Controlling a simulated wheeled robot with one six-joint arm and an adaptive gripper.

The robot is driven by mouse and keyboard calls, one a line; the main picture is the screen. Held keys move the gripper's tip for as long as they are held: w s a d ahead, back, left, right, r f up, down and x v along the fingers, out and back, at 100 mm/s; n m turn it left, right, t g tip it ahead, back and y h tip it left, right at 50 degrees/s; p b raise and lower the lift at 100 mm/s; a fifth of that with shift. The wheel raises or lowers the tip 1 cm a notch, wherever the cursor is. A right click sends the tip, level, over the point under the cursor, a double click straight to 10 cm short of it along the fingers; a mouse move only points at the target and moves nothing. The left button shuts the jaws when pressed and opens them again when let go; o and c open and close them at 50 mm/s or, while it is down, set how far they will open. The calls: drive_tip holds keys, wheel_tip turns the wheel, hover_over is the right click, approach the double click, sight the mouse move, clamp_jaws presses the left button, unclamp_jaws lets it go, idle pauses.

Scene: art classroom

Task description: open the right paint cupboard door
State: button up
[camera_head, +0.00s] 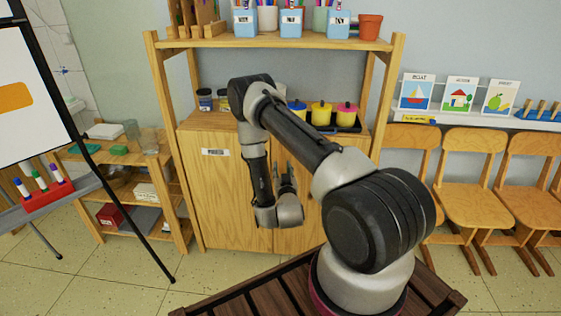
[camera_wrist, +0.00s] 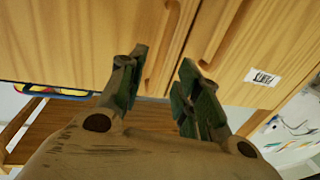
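The wooden paint cupboard has two doors; its left door (camera_head: 225,200) carries a label, and its right door (camera_head: 313,215) is partly hidden behind my arm. Both look shut. In the wrist view the picture is turned over, so the right door (camera_wrist: 75,40) is at left and the labelled left door (camera_wrist: 245,45) at right. A vertical wooden bar handle (camera_wrist: 163,50) is on the right door, near the seam. My gripper (camera_wrist: 165,58) is open, its fingertips on either side of this handle in the picture. I cannot tell whether they touch it.
Pots (camera_head: 320,112) stand on a tray on the cupboard top. Wooden chairs (camera_head: 475,190) are at right. A low shelf (camera_head: 125,170) and an easel (camera_head: 95,150) stand at left. Some tiled floor (camera_head: 215,275) shows in front of the cupboard.

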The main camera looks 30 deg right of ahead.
sight(281, 161)
drive_tip(key=x, duration=0.7)
clamp_jaws()
